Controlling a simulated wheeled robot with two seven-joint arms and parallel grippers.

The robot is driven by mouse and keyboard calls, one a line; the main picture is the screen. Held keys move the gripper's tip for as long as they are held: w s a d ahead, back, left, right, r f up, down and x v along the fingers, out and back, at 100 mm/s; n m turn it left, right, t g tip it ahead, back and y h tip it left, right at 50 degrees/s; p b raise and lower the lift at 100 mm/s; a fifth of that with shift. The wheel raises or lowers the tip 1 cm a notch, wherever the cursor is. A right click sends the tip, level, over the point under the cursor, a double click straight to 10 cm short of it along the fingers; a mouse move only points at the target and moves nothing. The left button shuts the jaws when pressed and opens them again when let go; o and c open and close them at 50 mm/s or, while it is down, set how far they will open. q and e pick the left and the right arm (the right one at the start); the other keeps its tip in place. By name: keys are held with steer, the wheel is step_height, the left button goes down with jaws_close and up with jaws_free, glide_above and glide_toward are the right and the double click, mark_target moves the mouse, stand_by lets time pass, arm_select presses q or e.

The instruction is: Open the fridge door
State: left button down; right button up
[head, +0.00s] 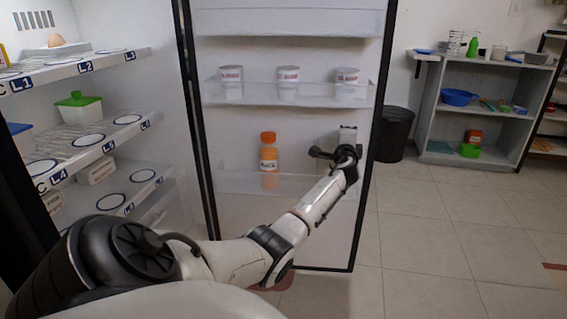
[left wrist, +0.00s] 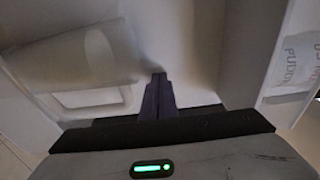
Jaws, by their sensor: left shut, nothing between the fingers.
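The fridge door (head: 280,52) stands wide open in the head view, its inner side facing me and its black edge at the right. My left arm reaches across to it. My left gripper (head: 340,153) is in front of the door's inner side, near its right edge. In the left wrist view the dark fingers of this gripper (left wrist: 157,96) are together with nothing between them, close to a pale surface. I cannot tell whether they touch it. My right gripper is not in view.
Fridge shelves (head: 75,67) with a green-lidded box (head: 78,108) are at the left. The door racks hold white cups (head: 288,83) and an orange bottle (head: 268,152). A black bin (head: 393,134) and a grey shelf unit (head: 480,112) stand beyond. Floor (head: 440,220) at the right is clear.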

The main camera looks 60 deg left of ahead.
arm_select(q)
steer(key=shift+w+a, duration=0.2)
steer(key=shift+a, duration=0.15)
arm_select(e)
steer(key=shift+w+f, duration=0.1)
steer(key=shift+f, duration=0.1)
arm_select(q)
steer(key=shift+d, duration=0.1)
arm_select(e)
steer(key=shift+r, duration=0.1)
